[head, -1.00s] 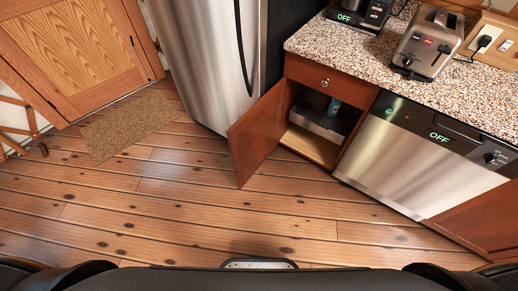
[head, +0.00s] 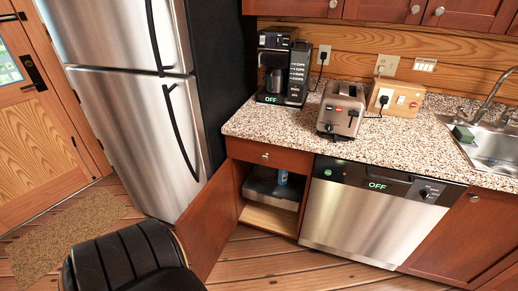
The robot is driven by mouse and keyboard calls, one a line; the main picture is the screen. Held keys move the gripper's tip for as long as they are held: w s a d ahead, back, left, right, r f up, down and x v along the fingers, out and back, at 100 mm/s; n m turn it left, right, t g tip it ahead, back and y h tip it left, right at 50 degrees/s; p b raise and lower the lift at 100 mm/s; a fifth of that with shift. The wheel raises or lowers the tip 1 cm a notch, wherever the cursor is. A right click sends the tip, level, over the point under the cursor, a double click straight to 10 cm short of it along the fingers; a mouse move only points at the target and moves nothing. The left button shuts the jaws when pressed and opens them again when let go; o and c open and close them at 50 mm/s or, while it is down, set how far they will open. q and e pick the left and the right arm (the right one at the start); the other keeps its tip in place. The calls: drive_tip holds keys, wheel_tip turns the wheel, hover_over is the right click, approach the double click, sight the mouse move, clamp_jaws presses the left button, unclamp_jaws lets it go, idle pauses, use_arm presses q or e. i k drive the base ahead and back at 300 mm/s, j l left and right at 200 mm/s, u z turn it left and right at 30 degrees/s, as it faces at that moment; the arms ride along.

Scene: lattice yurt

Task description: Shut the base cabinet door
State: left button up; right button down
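The base cabinet door (head: 212,225) is reddish-brown wood in the head view. It stands open, swung out to the left of the cabinet (head: 268,157) under the counter's left end. The opening shows a pale wooden floor (head: 268,217), a dark grey box-like item (head: 270,190) and a small blue item (head: 283,177). A black ribbed rounded shape (head: 125,262) at the lower left stands in front of the floor and close to the door's lower left side in the picture; I cannot tell whether they touch. I see no fingertips of either gripper.
A steel fridge (head: 140,120) stands left of the cabinet. A steel dishwasher (head: 355,220) is to its right. The speckled counter (head: 260,123) bears a coffee maker (head: 284,75) and toaster (head: 342,108). A doormat (head: 50,240) lies at left. Visible floor before the cabinet is clear.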

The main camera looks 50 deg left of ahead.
sight(204, 230)
drive_tip(key=k+j, duration=0.1)
drive_tip(key=j, duration=0.4)
drive_tip(key=k+j, duration=0.1)
drive_tip(key=j, duration=0.35)
drive_tip(key=k+j, duration=0.1)
drive_tip(key=j, duration=0.4)
drive_tip(key=k+j, duration=0.1)
drive_tip(key=j, duration=0.4)
drive_tip(key=k+j, duration=0.1)
drive_tip(key=j, duration=0.85)
drive_tip(key=k+j, duration=0.15)
drive_tip(key=j, duration=0.35)
drive_tip(key=k+j+z, duration=0.1)
drive_tip(key=j, duration=0.35)
